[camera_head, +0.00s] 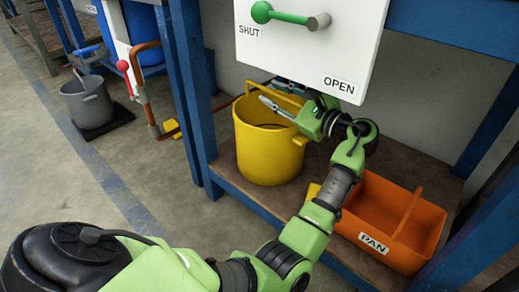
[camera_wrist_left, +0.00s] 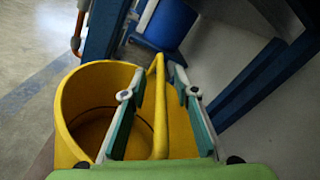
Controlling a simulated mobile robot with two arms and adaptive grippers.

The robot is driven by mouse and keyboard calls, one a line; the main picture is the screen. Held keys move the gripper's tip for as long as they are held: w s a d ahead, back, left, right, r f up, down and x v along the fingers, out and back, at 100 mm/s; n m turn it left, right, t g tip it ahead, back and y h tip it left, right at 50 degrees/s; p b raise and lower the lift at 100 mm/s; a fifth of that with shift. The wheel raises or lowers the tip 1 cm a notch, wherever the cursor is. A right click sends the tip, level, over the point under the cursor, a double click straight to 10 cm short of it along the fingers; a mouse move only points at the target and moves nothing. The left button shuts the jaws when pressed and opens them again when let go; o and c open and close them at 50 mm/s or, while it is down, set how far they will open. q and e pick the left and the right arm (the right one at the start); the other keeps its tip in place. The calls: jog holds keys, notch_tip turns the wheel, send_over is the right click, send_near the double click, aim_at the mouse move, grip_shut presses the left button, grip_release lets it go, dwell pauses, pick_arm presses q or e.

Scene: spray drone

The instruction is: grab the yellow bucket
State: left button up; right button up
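The yellow bucket (camera_head: 265,158) stands upright on the brown lower shelf of a blue-framed bench, under the white panel. My left gripper (camera_head: 269,91) reaches in from the right over the bucket's rim, with its two fingers spread. In the left wrist view, the open gripper (camera_wrist_left: 157,76) has the bucket's yellow handle (camera_wrist_left: 159,105) between its fingers, with gaps on both sides. The bucket's round opening (camera_wrist_left: 100,115) shows there to the left of the handle and looks empty. My right gripper is in neither view.
An orange pan (camera_head: 394,222) sits right of the bucket on the shelf (camera_head: 240,187). The white SHUT/OPEN panel (camera_head: 310,45) with a green-knobbed lever hangs close above. A blue post (camera_head: 190,85) stands left of the bucket. A grey bucket (camera_head: 87,101) stands on the floor farther left.

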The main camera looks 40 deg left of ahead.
pick_arm(q)
jog(key=shift+a, duration=0.15)
jog(key=shift+r, duration=0.1)
grip_shut()
jog(key=shift+r, duration=0.1)
